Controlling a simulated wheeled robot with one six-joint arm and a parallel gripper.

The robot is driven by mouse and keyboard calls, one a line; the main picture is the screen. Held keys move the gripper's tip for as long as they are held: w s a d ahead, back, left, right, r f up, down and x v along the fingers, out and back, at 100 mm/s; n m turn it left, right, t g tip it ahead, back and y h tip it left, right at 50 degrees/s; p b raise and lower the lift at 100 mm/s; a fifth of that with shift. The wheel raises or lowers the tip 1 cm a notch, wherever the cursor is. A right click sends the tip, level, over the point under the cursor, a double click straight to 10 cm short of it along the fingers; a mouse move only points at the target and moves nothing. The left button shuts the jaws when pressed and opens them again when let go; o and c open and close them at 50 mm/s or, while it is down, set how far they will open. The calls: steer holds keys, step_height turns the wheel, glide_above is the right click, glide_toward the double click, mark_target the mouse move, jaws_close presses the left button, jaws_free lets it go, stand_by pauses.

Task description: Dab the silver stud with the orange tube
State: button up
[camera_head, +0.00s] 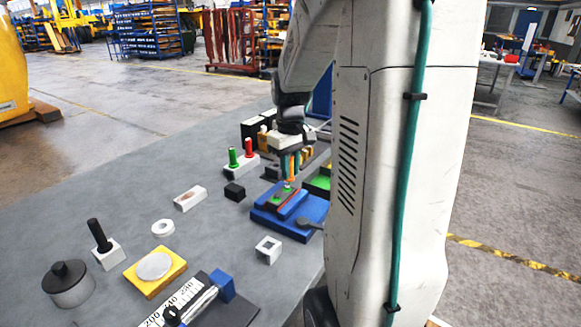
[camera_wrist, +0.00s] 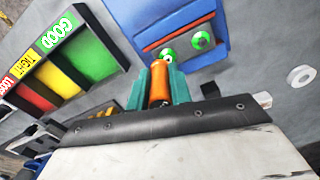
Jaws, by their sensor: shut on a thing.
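My gripper (camera_head: 290,165) is shut on the orange tube (camera_wrist: 160,84), which sits between its teal fingers. The tube points down over the blue fixture (camera_head: 265,222) in the head view. In the wrist view the blue fixture (camera_wrist: 139,18) lies just beyond the tube's tip. Two round studs show on its face, one left (camera_wrist: 168,54) and one right (camera_wrist: 201,41).
A green and a red tube stand in a white holder (camera_head: 241,168). A tray with green, yellow and red compartments (camera_wrist: 92,55) lies left in the wrist view. A black block (camera_head: 234,192) and a white square block (camera_head: 268,249) stand nearby.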

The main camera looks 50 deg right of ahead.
mark_target(291, 156)
steer(key=shift+f, duration=0.1)
stand_by(0.3)
steer(key=shift+r, duration=3.05)
steer(key=shift+s, duration=0.1)
